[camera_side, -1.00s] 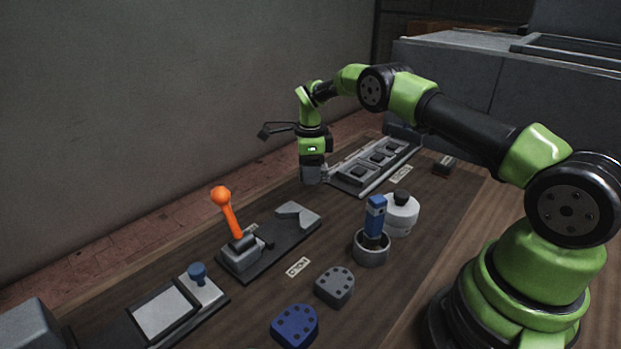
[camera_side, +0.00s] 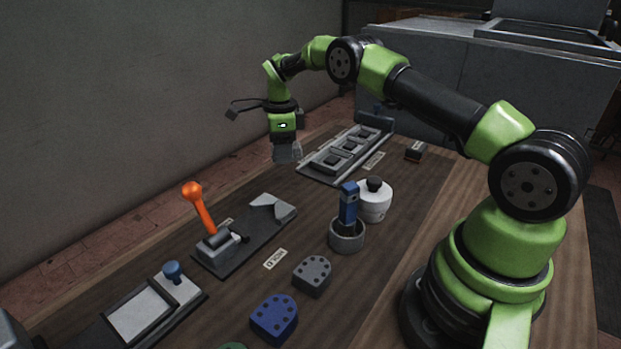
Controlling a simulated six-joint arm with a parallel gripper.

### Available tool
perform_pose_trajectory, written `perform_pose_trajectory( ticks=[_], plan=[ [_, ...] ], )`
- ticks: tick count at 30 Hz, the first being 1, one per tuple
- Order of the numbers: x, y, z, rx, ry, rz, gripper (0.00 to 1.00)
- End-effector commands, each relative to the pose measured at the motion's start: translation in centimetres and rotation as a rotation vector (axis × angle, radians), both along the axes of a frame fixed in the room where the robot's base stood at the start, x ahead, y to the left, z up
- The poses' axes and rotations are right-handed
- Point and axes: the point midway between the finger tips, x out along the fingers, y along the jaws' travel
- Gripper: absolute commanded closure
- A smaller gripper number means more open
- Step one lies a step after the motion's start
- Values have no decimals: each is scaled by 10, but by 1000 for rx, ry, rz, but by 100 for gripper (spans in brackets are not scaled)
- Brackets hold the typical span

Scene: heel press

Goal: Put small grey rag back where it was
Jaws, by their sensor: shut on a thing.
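My gripper (camera_side: 286,152) is at the end of the arm, above the far left side of the wooden table. It is shut on a small grey thing, which looks like the small grey rag (camera_side: 292,154). The rag's outline blends with the grey jaws, so its shape is hard to tell. It hangs apart from the table, left of the long grey tray with dark square pockets (camera_side: 345,153). No other grey rag shows on the table.
A base with an orange-knobbed lever (camera_side: 203,215) stands nearer the camera. A blue-handled tool in a round cup (camera_side: 347,236), a white pot (camera_side: 374,205), a grey block (camera_side: 311,275) and a blue block (camera_side: 273,318) stand in front. A stamp pad (camera_side: 140,312) lies lower left.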

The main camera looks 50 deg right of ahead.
Motion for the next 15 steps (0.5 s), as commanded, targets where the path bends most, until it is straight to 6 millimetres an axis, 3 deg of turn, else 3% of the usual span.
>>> perform_pose_trajectory(
  ticks=[5, 8, 11, 15],
  plan=[
    [-4, -8, 1, -1, 1, -24, 78],
    [-16, -26, 3, -2, 4, -86, 78],
    [-38, -54, 7, -3, 6, -188, 78],
    [-82, -93, 12, -4, 5, -371, 78]
  ],
)
